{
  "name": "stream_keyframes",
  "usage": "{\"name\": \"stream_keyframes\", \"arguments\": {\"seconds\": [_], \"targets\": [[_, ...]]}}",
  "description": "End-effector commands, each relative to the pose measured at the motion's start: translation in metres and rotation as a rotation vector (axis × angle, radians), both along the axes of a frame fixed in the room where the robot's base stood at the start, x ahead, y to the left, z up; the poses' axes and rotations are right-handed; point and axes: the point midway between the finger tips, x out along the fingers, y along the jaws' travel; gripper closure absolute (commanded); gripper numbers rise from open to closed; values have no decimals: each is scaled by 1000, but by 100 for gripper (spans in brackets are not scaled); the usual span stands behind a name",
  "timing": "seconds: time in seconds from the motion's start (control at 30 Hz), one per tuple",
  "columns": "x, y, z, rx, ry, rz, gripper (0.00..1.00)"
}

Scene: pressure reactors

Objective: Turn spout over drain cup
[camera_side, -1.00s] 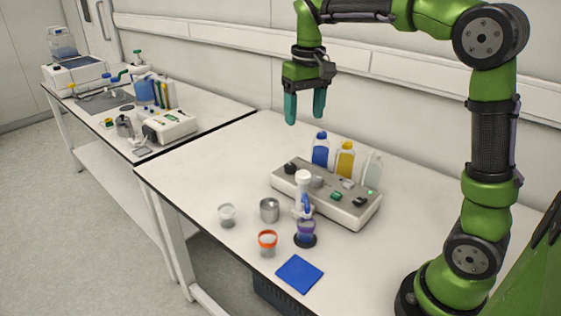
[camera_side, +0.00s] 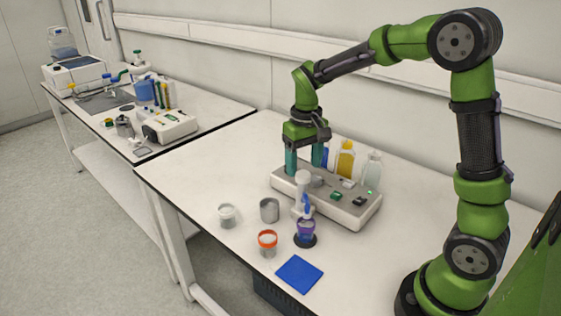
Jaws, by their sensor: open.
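A grey control box (camera_side: 348,208) stands on the near table with a white upright head (camera_side: 303,180) at its front. A blue spout-like part (camera_side: 307,204) shows on the head, above a purple vessel (camera_side: 306,230) on a black round base. Three small cups stand to the left: a grey metal cup (camera_side: 269,210), a clear white cup (camera_side: 227,216) and an orange-rimmed cup (camera_side: 267,243). I cannot tell which is the drain cup. My gripper (camera_side: 305,168) points down, open and empty, with teal fingers near the box's back left. Whether it touches anything is unclear.
Bottles with yellow (camera_side: 346,160) and clear (camera_side: 372,171) contents stand behind the box; a blue one is mostly hidden by my gripper. A blue mat (camera_side: 299,274) lies at the front. The table's left part is clear. Another table (camera_side: 215,108) holds lab equipment.

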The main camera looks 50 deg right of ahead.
Motion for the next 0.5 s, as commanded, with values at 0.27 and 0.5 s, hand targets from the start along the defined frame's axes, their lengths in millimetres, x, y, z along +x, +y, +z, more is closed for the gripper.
{"name": "stream_keyframes", "arguments": {"seconds": [0.27,0.5], "targets": [[0,0,-22,0,1,-1,34],[0,0,-23,0,0,-1,34]]}}
